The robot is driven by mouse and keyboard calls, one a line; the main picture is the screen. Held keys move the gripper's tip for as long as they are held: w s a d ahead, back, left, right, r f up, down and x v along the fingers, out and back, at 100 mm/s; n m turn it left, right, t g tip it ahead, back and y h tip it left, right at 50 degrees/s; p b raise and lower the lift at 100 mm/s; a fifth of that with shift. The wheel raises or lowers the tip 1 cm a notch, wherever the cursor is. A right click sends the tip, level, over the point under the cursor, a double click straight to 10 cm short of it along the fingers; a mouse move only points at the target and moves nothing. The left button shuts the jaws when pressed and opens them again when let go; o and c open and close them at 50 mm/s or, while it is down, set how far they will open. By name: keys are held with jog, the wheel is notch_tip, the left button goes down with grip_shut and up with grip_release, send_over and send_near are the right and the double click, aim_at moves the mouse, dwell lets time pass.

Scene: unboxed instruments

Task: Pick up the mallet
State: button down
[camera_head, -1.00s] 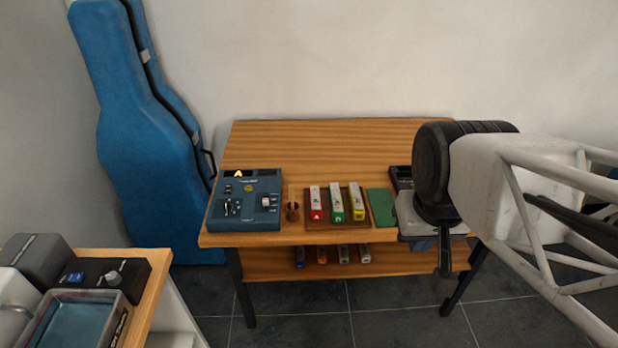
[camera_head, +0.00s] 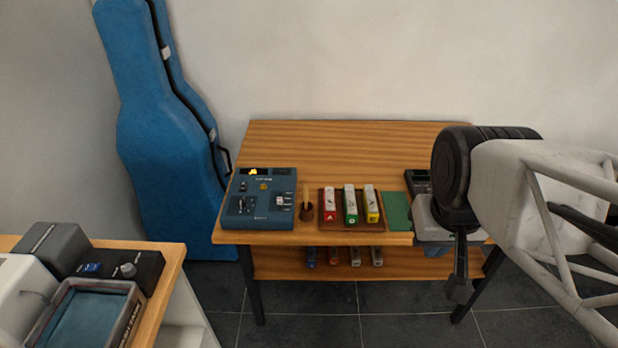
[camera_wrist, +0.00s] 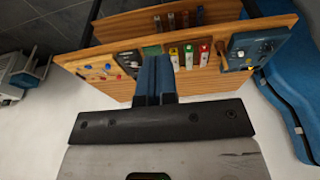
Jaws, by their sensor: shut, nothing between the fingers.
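What looks like the mallet (camera_head: 306,210) stands upright on the wooden table, its thin light handle up and its thick brown end down. It is between the blue device and the tray of coloured blocks. In the wrist view it (camera_wrist: 222,57) shows small beside the blue device. My gripper (camera_wrist: 154,60) is shut and empty, its two blue fingers together. In the head view the gripper is at the table's front right, well right of the mallet, and its fingers are mostly hidden.
The blue device (camera_head: 258,205) is left of the mallet. The brown tray (camera_head: 352,226) with red, green and yellow blocks is close on its right, then a green pad (camera_head: 397,212). Small items stand on the lower shelf (camera_head: 290,268). A blue instrument case (camera_head: 170,150) leans at left. The table's back is clear.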

jog(key=c, duration=1)
grip_release()
jog(key=n+g, duration=0.3)
jog(key=n, duration=1.8)
send_over(306, 185)
jog(key=f, duration=1.4)
jog(key=shift+s+d+f, duration=0.25)
jog(key=shift+f, duration=0.15)
jog(key=shift+w+a+f, duration=0.15)
jog(key=shift+a+f, duration=0.05)
jog(key=shift+f, duration=0.1)
